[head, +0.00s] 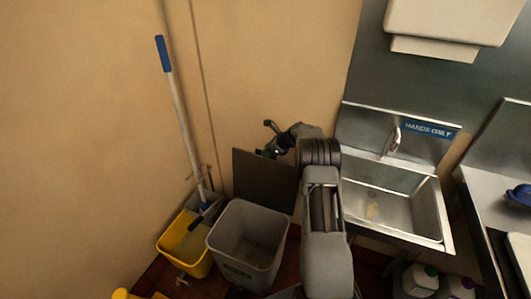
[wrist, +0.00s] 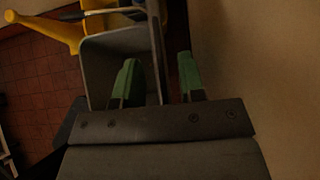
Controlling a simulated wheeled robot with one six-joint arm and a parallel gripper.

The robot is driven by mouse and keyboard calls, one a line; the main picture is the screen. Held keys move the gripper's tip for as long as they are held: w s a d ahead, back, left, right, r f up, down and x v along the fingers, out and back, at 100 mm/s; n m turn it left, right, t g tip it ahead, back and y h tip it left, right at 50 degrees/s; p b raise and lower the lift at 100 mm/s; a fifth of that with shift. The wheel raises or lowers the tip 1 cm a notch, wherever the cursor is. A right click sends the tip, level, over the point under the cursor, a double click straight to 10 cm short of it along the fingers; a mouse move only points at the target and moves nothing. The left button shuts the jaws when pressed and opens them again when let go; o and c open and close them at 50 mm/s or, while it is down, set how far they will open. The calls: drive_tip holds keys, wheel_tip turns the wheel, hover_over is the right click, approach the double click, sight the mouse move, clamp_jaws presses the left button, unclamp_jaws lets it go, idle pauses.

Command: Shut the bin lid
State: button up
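The grey bin (head: 245,245) stands on the floor with its top open, and its inside shows. Its dark grey lid (head: 264,180) is raised upright at the back of the bin, near the wall. My gripper (head: 267,153) is at the lid's top edge, bent down from my arm. In the wrist view the green fingertips of my gripper (wrist: 158,80) are apart, with the bin (wrist: 112,62) beyond them. The left finger overlaps the bin opening and the right one lies on the wall side. I cannot tell whether either finger touches the lid.
A yellow mop bucket (head: 187,250) with a blue-ended mop (head: 177,105) stands left of the bin. A steel hand sink (head: 390,205) is to the right. Bottles (head: 421,279) stand below the sink. The wall is close behind the lid.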

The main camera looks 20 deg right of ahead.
drive_tip(key=shift+x, duration=0.8)
drive_tip(key=shift+c, duration=0.4)
clamp_jaws()
